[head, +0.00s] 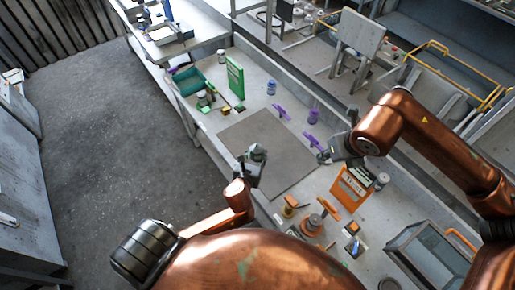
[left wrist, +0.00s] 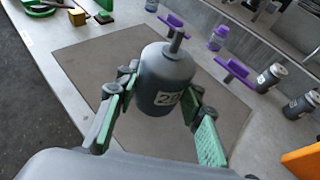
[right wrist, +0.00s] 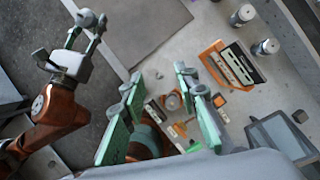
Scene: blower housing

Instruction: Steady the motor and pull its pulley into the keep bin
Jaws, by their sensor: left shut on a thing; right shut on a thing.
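The grey motor (left wrist: 165,80), with a number label and a short shaft on top, is between the green-padded fingers of my left gripper (left wrist: 155,100), which is shut on it. The motor (head: 257,152) is over the near part of the grey mat, its shaft up. My right gripper (head: 322,156) is at the mat's right edge, apart from the motor. In the right wrist view its fingers (right wrist: 157,85) stand apart, and what they grip cannot be made out. No separate pulley shows clearly. A green bin (head: 187,82) stands at the far left; no view marks it as the keep bin.
The grey mat (head: 270,135) is mostly clear. A green panel (head: 235,77) stands behind it. Purple holders (head: 281,111) and a purple bottle (head: 313,117) line its right side. An orange frame (head: 350,187), an orange spool (head: 312,225) and grey cylinders (right wrist: 265,47) stand at the near right.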

